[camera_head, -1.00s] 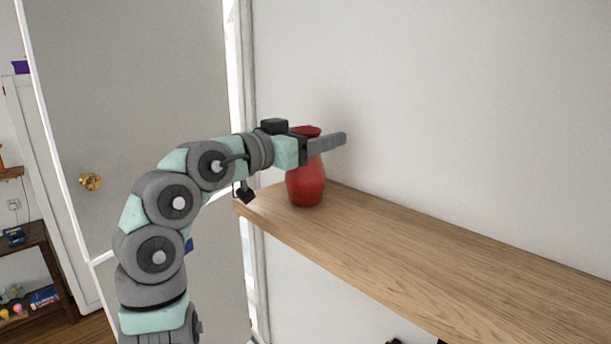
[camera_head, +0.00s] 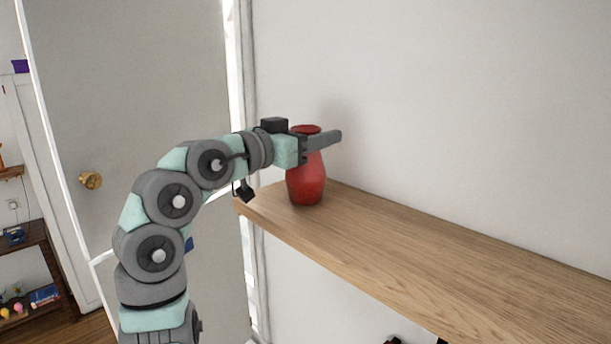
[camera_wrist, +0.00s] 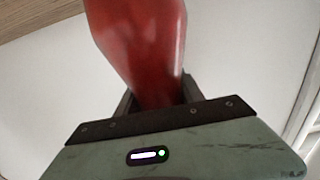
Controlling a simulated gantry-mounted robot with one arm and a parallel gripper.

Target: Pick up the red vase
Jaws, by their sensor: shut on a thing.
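The red vase (camera_head: 306,184) stands upright near the left end of the wooden shelf (camera_head: 420,250) in the head view. My gripper (camera_head: 325,142) reaches in from the left at the height of the vase's neck, below the rim. Its near finger hides part of the neck. In the wrist view the vase (camera_wrist: 145,45) runs down between the two fingers of my gripper (camera_wrist: 160,95), which are shut on its narrow neck. In the head view the vase's base appears to be at the shelf surface.
A pale wall (camera_head: 450,110) runs close behind the vase and shelf. The shelf to the right of the vase is bare. A grey door (camera_head: 140,90) with a brass knob (camera_head: 91,181) is at the left. A lower wooden shelf unit (camera_head: 35,240) with small items stands far left.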

